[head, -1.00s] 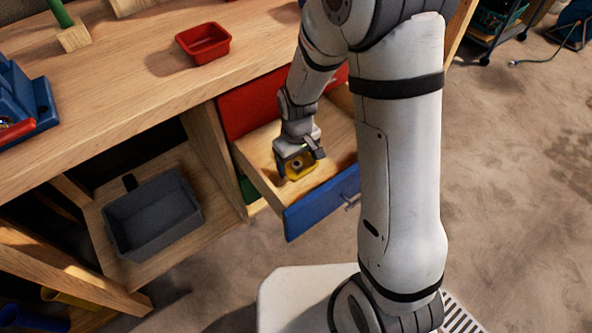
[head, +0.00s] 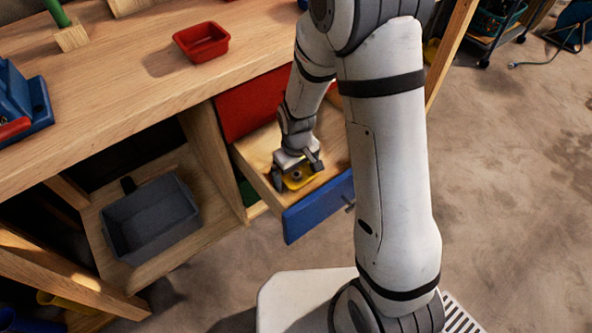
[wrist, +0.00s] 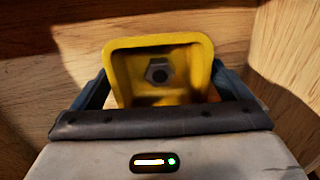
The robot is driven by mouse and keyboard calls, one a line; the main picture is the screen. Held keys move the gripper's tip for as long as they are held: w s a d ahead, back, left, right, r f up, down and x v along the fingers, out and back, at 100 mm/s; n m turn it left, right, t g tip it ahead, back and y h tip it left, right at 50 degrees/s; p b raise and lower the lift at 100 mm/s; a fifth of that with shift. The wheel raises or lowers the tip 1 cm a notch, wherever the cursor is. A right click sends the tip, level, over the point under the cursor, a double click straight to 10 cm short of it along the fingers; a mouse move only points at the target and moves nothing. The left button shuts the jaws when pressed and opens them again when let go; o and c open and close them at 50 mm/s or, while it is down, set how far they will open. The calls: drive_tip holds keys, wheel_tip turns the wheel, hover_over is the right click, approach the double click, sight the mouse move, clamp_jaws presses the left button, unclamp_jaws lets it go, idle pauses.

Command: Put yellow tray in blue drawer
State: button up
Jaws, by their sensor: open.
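The blue drawer (head: 318,207) is pulled open below the workbench, with a blue front and wooden inner walls. The yellow tray (head: 299,179) is inside it, towards its left side, and is partly hidden by my gripper (head: 297,177). In the wrist view the yellow tray (wrist: 160,60) lies between the two open fingers of my gripper (wrist: 160,92), with a dark nut in it. Wooden drawer walls surround it there. I cannot tell whether the tray rests fully on the drawer floor.
A red tray (head: 201,42) sits on the workbench top (head: 120,90). A red drawer front (head: 250,103) is shut above the open drawer. A grey bin (head: 150,220) stands on the lower shelf at left.

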wheel_tip(320, 180, up, 11)
drive_tip(key=p, duration=0.3)
drive_tip(key=s+d+r+m+t, duration=0.1)
drive_tip(key=s+d+r+m, duration=0.5)
drive_tip(key=s+d+r, duration=0.6)
wheel_tip(320, 180, up, 2)
drive_tip(key=shift+s+d+r+m+t, duration=0.1)
drive_tip(key=shift+s+d+m+t, duration=0.2)
drive_tip(key=shift+s, duration=0.45)
drive_tip(key=shift+a, duration=0.1)
